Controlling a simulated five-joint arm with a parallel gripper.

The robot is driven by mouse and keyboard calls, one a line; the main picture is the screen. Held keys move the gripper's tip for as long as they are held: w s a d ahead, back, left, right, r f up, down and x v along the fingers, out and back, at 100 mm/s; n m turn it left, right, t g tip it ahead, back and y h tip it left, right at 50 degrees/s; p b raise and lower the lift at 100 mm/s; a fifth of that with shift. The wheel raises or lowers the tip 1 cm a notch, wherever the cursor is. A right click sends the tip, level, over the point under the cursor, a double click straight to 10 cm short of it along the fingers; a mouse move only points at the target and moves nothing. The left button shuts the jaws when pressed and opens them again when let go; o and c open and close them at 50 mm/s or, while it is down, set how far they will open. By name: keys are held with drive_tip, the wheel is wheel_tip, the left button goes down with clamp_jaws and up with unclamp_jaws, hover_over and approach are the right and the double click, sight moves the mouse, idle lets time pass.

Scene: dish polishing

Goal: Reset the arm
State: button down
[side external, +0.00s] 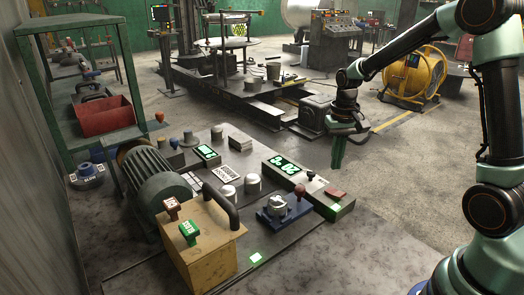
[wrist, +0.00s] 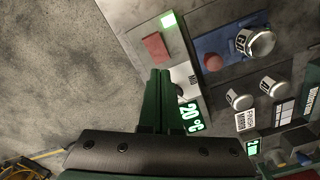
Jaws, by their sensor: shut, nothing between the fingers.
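My gripper (side external: 338,152) hangs in the air to the right of the control panel (side external: 345,203) in the side external view, pointing down. Its green fingers are together with nothing between them. In the wrist view my gripper (wrist: 161,80) is also shut and empty, seen against the panel's edge. It covers part of a green lit display (wrist: 192,118). My arm rises at the right of the side external view.
The panel carries several knobs, a blue plate (side external: 285,208) with a knob, and a red block (side external: 335,193). A wooden box (side external: 205,250) with stamp-like handles and a motor (side external: 155,180) stand at left. The concrete floor right of the panel is clear.

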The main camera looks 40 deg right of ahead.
drive_tip(key=s+a+r+n+t, duration=0.5)
drive_tip(key=s+a+r+n, duration=0.1)
drive_tip(key=s+a+r, duration=0.4)
wheel_tip(320, 180, up, 2)
drive_tip(key=shift+a+r+t, duration=0.25)
drive_tip(key=shift+a+t, duration=0.05)
drive_tip(key=shift+a, duration=0.45)
